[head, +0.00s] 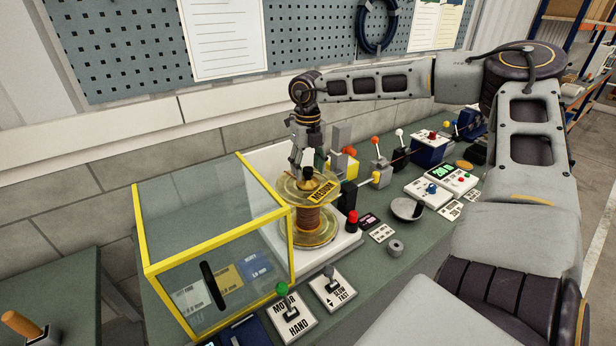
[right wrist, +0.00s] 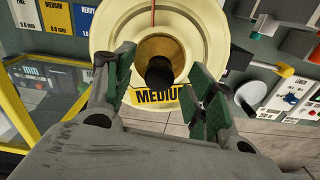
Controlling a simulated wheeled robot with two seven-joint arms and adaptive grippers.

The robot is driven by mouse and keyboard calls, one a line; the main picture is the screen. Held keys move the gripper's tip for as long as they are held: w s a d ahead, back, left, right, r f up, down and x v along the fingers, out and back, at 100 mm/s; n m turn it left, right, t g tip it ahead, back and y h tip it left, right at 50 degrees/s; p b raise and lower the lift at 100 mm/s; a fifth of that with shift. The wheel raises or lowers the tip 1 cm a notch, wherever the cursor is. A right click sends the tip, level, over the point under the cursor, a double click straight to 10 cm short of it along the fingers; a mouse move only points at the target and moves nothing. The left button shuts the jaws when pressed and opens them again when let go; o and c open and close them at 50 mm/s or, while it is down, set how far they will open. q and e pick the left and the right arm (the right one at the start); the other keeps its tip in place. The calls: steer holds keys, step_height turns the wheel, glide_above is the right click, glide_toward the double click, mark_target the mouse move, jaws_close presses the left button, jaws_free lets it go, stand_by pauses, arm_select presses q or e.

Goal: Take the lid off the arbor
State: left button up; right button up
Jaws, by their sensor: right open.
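A clear-flanged spool of copper-coloured wire (head: 307,220) stands upright on a white base, with a yellow MEDIUM label (head: 321,191) on its top flange. At its centre a black knob (right wrist: 160,72) sits in a brass-coloured round piece (right wrist: 158,48), seemingly the lid on the arbor. My right gripper (head: 308,160) is above the spool, pointing down. In the right wrist view its open fingers (right wrist: 162,88) stand on either side of the knob, with a visible gap. The arbor under the lid is hidden. My left gripper is not in view.
A yellow-framed clear guard (head: 215,240) stands left of the spool. A red button (head: 352,217), lever plates (head: 289,315) and a grey knob (head: 396,248) are in front. Coloured levers (head: 376,143) and control boxes stand to the right. The wall pegboard is behind.

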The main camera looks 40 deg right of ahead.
steer(key=shift+f, duration=0.7)
jaws_close()
